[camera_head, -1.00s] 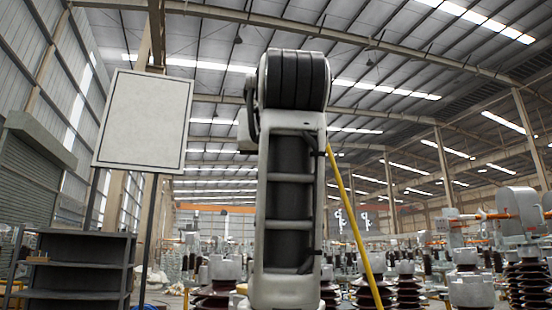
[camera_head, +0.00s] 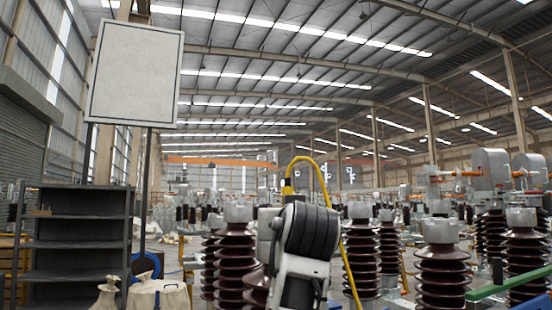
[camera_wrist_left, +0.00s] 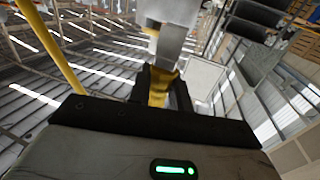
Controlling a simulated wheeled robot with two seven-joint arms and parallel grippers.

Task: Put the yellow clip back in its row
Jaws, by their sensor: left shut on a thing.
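The yellow clip (camera_head: 288,187) stands upright just above my arm in the head view, with a yellow cable (camera_head: 322,180) looping over from it to the right and down. In the left wrist view my left gripper (camera_wrist_left: 160,88) has its black fingers shut on the yellow clip (camera_wrist_left: 158,97). A pale grey metal part (camera_wrist_left: 168,45) shows just beyond the fingers; I cannot tell whether it touches the clip. The yellow cable (camera_wrist_left: 50,48) also crosses the upper left there. In the head view my arm hides the left gripper's fingers. My right gripper is in neither view.
Brown ribbed insulators with grey caps (camera_head: 442,232) stand in rows around and behind my arm. A blank board on posts (camera_head: 134,72) and a dark shelf (camera_head: 76,262) stand at left, with pale sacks (camera_head: 158,294) beside them. A green bar (camera_head: 508,283) lies at lower right.

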